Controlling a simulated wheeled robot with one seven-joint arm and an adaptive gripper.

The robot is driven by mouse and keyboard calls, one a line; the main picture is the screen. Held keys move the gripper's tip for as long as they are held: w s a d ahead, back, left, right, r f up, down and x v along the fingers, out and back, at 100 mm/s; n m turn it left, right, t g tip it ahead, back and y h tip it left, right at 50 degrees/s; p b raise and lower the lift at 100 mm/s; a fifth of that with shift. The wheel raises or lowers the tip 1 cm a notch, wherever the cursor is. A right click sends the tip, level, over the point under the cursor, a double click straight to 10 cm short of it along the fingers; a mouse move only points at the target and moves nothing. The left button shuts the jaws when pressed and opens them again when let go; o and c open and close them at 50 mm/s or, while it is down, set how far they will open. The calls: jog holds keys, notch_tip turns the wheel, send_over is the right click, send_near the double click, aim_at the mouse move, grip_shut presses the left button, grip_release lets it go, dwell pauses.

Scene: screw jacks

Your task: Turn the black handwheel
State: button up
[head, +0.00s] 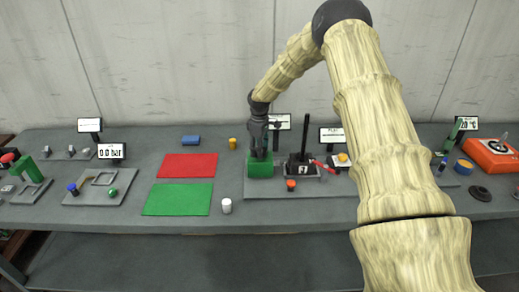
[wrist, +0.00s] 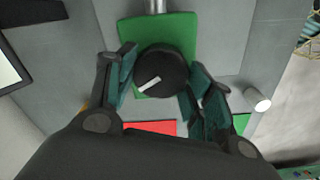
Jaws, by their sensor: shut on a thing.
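The black handwheel (wrist: 162,71) is a round black disc with a white mark, seen from above in the wrist view. It sits over a green block (wrist: 183,27); the green block also shows in the head view (head: 260,170). My gripper (wrist: 158,80) has one finger on each side of the handwheel and is shut on it. In the head view my gripper (head: 261,152) points down over the green block and hides the handwheel. The white mark runs slantwise toward the lower left in the wrist view.
Right of the green block stand a black lever (head: 306,135) and an orange knob (head: 291,185). A red mat (head: 188,165) and a green mat (head: 178,199) lie to the left. A white cylinder (head: 226,206) stands near the front edge. A small sign (head: 279,122) stands behind.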

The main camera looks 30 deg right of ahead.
jog(key=m+b, duration=0.1)
jog(key=m, duration=0.2)
jog(key=shift+w, duration=0.1)
jog(key=m+b, duration=0.1)
jog(key=m, duration=0.3)
jog(key=shift+d+m+b, duration=0.1)
jog(key=shift+m+b, duration=0.25)
jog(key=shift+m, duration=0.05)
jog(key=m, duration=0.4)
jog(key=shift+d+m+b, duration=0.1)
jog(key=shift+m+b, duration=0.2)
jog(key=shift+b, duration=0.1)
jog(key=m, duration=0.3)
jog(key=shift+r+m, duration=0.1)
jog(key=shift+m, duration=0.2)
jog(key=m, duration=0.6)
jog(key=shift+d, duration=0.1)
jog(key=m, duration=0.4)
jog(key=shift+m, duration=1.6)
